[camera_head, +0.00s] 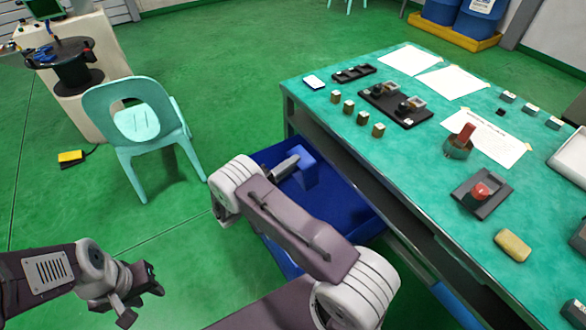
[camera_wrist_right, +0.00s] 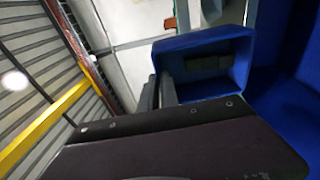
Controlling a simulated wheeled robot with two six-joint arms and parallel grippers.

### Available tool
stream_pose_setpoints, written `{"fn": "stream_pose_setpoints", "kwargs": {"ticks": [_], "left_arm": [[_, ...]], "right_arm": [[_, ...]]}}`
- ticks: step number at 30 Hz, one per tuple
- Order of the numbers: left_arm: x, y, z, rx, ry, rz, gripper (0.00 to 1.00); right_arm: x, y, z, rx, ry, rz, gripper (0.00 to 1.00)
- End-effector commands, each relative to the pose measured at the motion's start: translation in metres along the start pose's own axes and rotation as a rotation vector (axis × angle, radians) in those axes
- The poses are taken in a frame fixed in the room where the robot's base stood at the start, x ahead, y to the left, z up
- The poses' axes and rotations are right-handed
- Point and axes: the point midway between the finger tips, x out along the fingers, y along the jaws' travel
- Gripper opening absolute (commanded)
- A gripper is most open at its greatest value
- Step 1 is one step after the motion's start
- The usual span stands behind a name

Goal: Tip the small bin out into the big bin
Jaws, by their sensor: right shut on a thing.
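The small blue bin (camera_head: 308,168) is held above the big blue bin (camera_head: 345,207), beside the table. My right gripper (camera_head: 290,168) is shut on the small bin's wall. My right forearm hides part of the big bin in the head view. My left gripper (camera_head: 140,290) is empty, low at the left, its fingers apart.
The green-topped table (camera_head: 350,138) stands at the right with blocks, trays and papers on it. Its front edge runs close beside the big bin. A turquoise chair (camera_head: 137,122) stands at the left. The green floor between chair and left arm is clear.

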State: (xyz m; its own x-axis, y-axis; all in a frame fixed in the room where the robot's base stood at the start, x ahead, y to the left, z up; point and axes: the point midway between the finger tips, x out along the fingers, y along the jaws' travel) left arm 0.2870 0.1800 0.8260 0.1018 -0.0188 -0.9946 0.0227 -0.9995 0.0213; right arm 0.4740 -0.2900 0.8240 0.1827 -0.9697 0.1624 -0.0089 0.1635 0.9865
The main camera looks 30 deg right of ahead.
Motion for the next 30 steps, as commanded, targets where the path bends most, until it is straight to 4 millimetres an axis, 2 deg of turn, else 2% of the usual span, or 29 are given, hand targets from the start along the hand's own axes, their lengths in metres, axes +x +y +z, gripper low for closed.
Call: {"fn": "stream_pose_setpoints", "kwargs": {"ticks": [1, 9, 15, 30], "left_arm": [[0.016, 0.0, 0.002, 0.0, 0.0, 0.0, 0.36], [0.048, -0.001, 0.005, 0.0, 0.0, 0.0, 0.36], [0.055, -0.001, 0.006, 0.0, 0.0, 0.0, 0.36], [0.055, -0.001, 0.006, 0.0, 0.0, 0.0, 0.36]], "right_arm": [[-0.004, -0.01, 0.0, -0.003, 0.0, 0.03, 0.0], [-0.015, -0.013, 0.005, -0.024, -0.006, 0.187, 0.0], [-0.012, -0.013, 0.007, -0.032, -0.005, 0.251, 0.0], [-0.011, -0.012, 0.007, -0.032, -0.004, 0.261, 0.0]]}}
